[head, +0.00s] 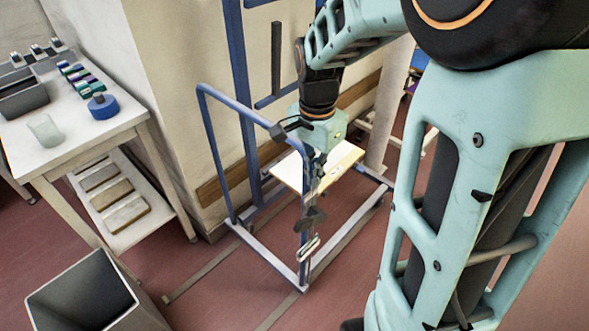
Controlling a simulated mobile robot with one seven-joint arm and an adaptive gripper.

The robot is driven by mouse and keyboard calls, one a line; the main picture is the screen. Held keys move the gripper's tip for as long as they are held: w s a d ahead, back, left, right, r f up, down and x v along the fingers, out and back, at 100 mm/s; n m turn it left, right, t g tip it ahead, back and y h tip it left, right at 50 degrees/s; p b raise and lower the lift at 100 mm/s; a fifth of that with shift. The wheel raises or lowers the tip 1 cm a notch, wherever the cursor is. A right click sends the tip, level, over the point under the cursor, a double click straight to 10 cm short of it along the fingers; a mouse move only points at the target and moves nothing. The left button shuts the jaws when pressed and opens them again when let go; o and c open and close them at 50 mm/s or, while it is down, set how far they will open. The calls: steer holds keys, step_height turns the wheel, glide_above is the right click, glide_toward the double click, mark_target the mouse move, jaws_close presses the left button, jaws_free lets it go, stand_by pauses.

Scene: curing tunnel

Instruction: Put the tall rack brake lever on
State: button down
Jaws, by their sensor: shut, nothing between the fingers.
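The tall rack (222,106) is a blue metal frame on a low wheeled base, standing by the wall. It has a looped front rail and a pale board at mid height. My gripper (310,222) points down in front of the rack's right front post and looks shut and empty. A small light, tilted piece (309,248) shows low by that post, just under the dark part of my gripper. It may be the brake lever, but I cannot tell for sure. The post and gripper overlap here, so I cannot tell whether they touch.
A white table (66,155) at left carries a grey bin (22,97), a blue round container (102,106), a clear cup (45,131) and several small coloured items. An open grey bin (85,295) stands at front left.

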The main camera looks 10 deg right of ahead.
glide_above(306, 219)
steer(key=w+d, duration=0.1)
steer(key=d, duration=0.1)
step_height(306, 219, down, 8)
steer(key=shift+a+r+b, duration=0.1)
steer(key=shift+r+b, duration=0.05)
steer(key=shift+b, duration=0.3)
steer(key=shift+s+a+f, duration=0.2)
steer(key=shift+a+f, duration=0.15)
steer(key=shift+f, duration=0.15)
steer(key=shift+s+a+f, duration=0.15)
steer(key=shift+a+f, duration=0.15)
steer(key=shift+f, duration=0.2)
steer(key=shift+s+a+f, duration=0.25)
steer(key=shift+a+f, duration=0.05)
steer(key=shift+f, duration=0.25)
steer(key=shift+a+f+b, duration=0.1)
steer(key=shift+f+b, duration=0.05)
steer(key=shift+b, duration=0.3)
